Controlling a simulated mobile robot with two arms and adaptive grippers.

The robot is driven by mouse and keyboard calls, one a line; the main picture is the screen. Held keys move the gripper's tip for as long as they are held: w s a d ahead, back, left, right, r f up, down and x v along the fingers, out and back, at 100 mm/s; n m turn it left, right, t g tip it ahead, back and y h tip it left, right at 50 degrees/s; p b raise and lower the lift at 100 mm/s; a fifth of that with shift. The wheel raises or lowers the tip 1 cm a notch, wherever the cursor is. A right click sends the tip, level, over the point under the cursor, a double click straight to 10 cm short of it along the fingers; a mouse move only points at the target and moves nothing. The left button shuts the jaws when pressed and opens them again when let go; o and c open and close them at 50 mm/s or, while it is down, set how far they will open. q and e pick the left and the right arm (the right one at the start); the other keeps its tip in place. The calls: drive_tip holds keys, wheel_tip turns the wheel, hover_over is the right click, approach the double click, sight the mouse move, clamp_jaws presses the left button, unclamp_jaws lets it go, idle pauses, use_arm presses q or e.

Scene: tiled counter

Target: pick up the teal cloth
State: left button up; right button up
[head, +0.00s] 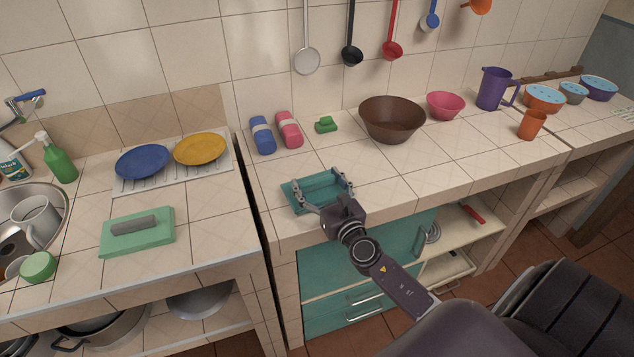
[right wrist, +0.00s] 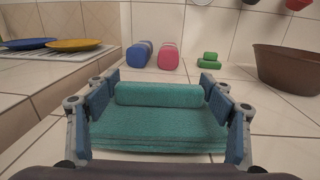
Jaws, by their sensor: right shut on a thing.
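The teal cloth (head: 318,191) is folded, with a rolled part on top, at the front of the tiled counter in the head view. My right gripper (head: 323,187) is around it, one finger at each side. In the right wrist view the cloth (right wrist: 160,125) fills the space between the fingers of the right gripper (right wrist: 158,97), which is shut on it near the rolled part. The cloth looks to be at or very near the counter surface; I cannot tell if there is a gap beneath. My left gripper is not in view.
Behind the cloth are blue (head: 262,134) and pink (head: 289,129) rolled items, a small green item (head: 326,125) and a brown bowl (head: 392,119). The counter right of the cloth is clear.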

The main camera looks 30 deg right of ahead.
sight(317, 180)
wheel_tip(317, 180, up, 19)
drive_tip(key=p, duration=1.2)
drive_tip(key=shift+f, duration=0.15)
